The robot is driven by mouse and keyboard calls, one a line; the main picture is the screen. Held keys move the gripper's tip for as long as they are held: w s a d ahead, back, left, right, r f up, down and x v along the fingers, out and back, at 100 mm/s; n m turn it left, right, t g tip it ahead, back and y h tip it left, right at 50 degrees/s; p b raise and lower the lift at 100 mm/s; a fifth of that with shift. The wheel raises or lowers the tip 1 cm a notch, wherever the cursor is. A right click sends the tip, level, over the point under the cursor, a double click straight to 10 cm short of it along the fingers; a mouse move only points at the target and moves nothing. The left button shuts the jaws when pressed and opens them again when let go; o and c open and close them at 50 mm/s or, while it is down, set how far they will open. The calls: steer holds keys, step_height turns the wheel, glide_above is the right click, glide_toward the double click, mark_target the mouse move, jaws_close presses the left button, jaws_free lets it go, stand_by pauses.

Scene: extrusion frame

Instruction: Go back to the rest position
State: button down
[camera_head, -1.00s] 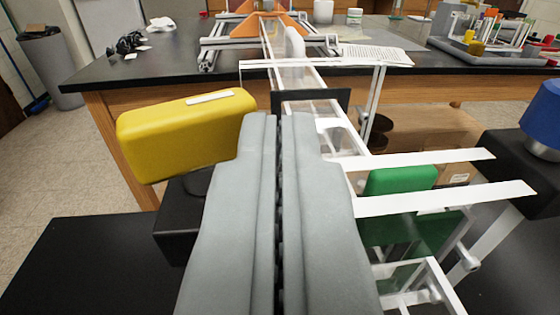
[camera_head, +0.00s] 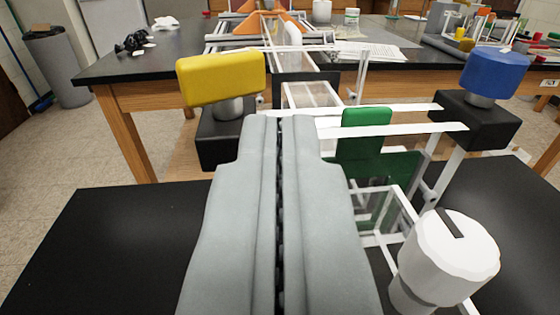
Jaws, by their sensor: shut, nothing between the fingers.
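My gripper (camera_head: 281,130) fills the lower middle of the view. Its two grey fingers lie side by side, shut, with nothing between them. It points forward over the white extrusion frame (camera_head: 395,131), part of which it hides. A yellow block (camera_head: 221,78) on a black base stands left of the fingertips, apart from them. A blue knob (camera_head: 494,72) on a black base is at the right. A green piece (camera_head: 366,132) sits upright in the frame, right of the fingers. A white cylinder with a dark slot (camera_head: 448,258) is at the lower right.
A black-topped bench (camera_head: 180,58) with wooden sides stands behind, holding orange brackets, papers (camera_head: 372,51) and dark clutter (camera_head: 134,43). A grey bin (camera_head: 55,65) stands on the floor at left. A black surface (camera_head: 120,245) at lower left is bare.

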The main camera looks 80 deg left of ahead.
steer(key=d, duration=0.6)
steer(key=s+d+f+m+t+h, duration=0.25)
steer(key=s+m+h, duration=0.25)
steer(key=s, duration=0.3)
steer(key=s+d+f+m+t+h, duration=0.1)
steer(key=s+f+m+t+h, duration=0.15)
steer(key=s+m+h, duration=0.4)
steer(key=s+d+r+m+t+h, duration=0.1)
steer(key=s+d+r+t+h, duration=0.1)
steer(key=s, duration=0.5)
steer(key=s+d+r+m+t+h, duration=0.1)
steer(key=s+d+m+t+h, duration=0.1)
steer(key=s+d+t, duration=0.2)
steer(key=s+d+r+m+t+h, duration=0.2)
steer(key=s+d+t, duration=0.1)
steer(key=s, duration=0.7)
steer(key=shift+r+t, duration=0.3)
steer(key=shift+t, duration=0.6)
steer(key=c, duration=2.2)
jaws_free()
steer(key=shift+m+h, duration=0.25)
